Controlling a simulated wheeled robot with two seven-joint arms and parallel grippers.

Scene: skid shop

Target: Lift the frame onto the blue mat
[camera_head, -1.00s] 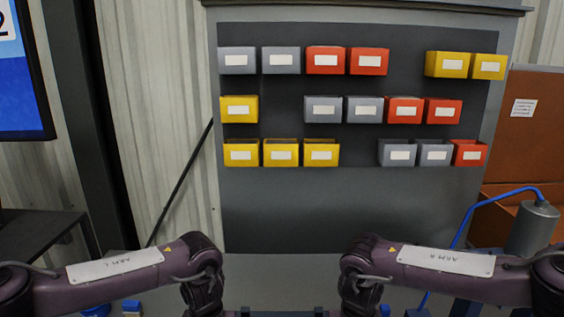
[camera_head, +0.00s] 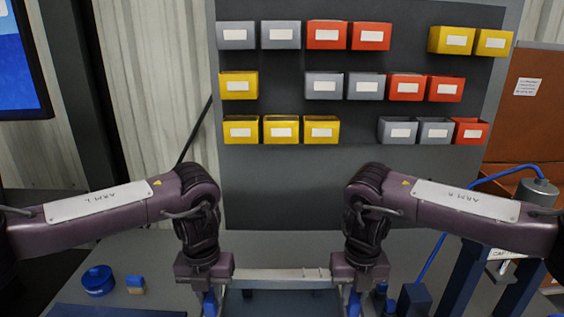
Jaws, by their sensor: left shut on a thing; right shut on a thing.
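The frame (camera_head: 282,274) is a pale grey bar structure low in the head view, spanning between my two grippers. My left gripper (camera_head: 211,300) is shut on its left end, and my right gripper (camera_head: 354,300) is shut on its right end. Both grippers point down, with their fingertips cut by the bottom edge. A dark blue flat surface (camera_head: 110,311), which looks like the blue mat, shows at the bottom left. The frame's lower part is out of view, so I cannot tell whether it touches the bench.
A blue round tin (camera_head: 98,281) and a small blue-and-tan block (camera_head: 135,285) sit on the grey bench at left. A blue clamp-like stand (camera_head: 465,275) and a grey cylinder with a blue hose (camera_head: 537,192) stand at right. A bin wall (camera_head: 350,158) rises behind.

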